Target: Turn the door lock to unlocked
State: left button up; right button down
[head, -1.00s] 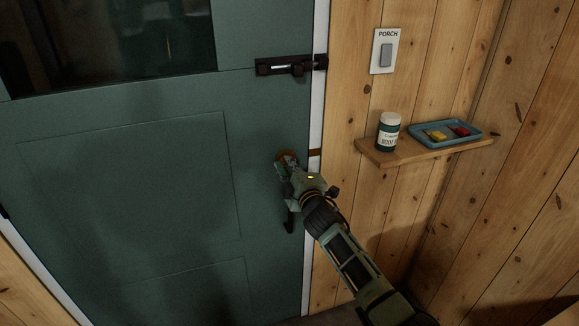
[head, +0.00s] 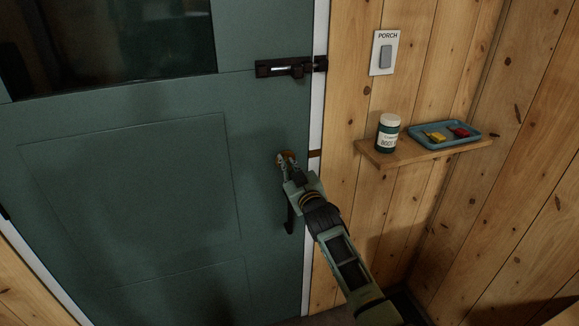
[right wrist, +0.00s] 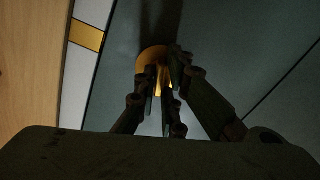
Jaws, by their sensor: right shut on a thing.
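The green door (head: 130,180) fills the left of the head view and looks shut against its white frame. The round brass door lock (head: 283,158) sits near the door's right edge. My right gripper (head: 288,163) is at the lock, shut on its turn piece. In the right wrist view the brass lock (right wrist: 154,61) shows behind the fingers (right wrist: 163,88), which close around its middle. The fingers hide most of the turn piece, so its exact angle is unclear. My left gripper is not in view.
A dark door handle (head: 289,218) hangs below the lock, close to my right arm. A dark slide bolt (head: 290,67) is higher up. Right of the door, a wooden shelf (head: 400,154) holds a jar (head: 388,134) and a blue tray (head: 470,141). A switch (head: 385,54) is above.

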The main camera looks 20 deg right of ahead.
jog(key=shift+m, duration=1.9)
jog(key=c, duration=1.9)
grip_release()
jog(key=shift+o, duration=0.2)
jog(key=s, duration=1.2)
jog(key=shift+d, duration=0.25)
jog(key=shift+f, duration=0.1)
